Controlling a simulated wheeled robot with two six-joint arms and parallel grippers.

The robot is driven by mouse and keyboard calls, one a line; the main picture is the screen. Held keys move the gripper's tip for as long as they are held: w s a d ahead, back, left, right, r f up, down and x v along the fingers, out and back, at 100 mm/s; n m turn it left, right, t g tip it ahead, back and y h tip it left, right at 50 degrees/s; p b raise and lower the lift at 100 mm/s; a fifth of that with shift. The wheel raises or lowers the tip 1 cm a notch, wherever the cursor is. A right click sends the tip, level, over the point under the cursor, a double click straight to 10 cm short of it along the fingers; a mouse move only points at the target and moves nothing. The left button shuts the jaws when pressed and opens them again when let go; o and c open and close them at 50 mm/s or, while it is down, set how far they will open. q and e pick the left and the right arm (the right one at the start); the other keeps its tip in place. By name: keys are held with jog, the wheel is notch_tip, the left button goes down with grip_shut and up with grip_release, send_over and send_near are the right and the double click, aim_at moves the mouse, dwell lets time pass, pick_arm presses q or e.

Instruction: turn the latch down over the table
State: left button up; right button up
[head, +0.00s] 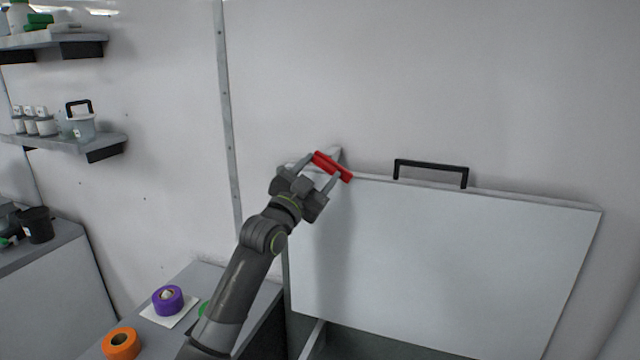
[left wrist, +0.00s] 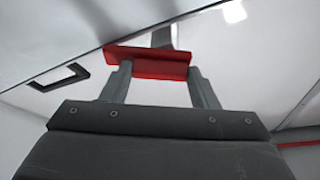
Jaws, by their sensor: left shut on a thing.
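The red latch (head: 333,166) is a short bar on a grey mount at the wall, at the upper left corner of the table. In the head view it tilts, its right end lower. The table (head: 450,250) is a large white panel standing folded up against the wall, with a black handle (head: 431,164) on its top edge. My left gripper (head: 324,168) is shut on the latch. The left wrist view shows both fingers against the red bar (left wrist: 150,63), which hides part of its mount. My right gripper is not in view.
A lower counter at the left holds a purple tape roll (head: 168,299) and an orange roll (head: 121,343). Wall shelves (head: 75,141) with containers are at the far left. The wall above and right of the table is clear.

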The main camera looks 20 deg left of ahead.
pick_arm(q)
jog(key=m+b, duration=0.1)
jog(key=m+g+h+b, duration=0.1)
jog(key=m+b, duration=0.2)
jog(key=b, duration=0.1)
jog(key=shift+a+f+m+g+h, duration=0.2)
jog(key=shift+f+m+g+h, duration=0.1)
jog(key=shift+h, duration=0.1)
jog(key=m, duration=0.1)
jog(key=m+b, duration=0.1)
jog(key=m+g, duration=0.1)
jog(key=shift+a+r+h+b, duration=0.1)
jog(key=shift+r+h+b, duration=0.15)
jog(key=shift+h+b, duration=0.15)
jog(key=shift+a+r+m+g, duration=0.15)
jog(key=shift+m+g, duration=0.45)
jog(key=shift+m, duration=1)
jog(key=shift+r+m+g, duration=0.1)
jog(key=shift+m+g, duration=0.5)
jog(key=shift+m, duration=1)
jog(key=o, duration=1.4)
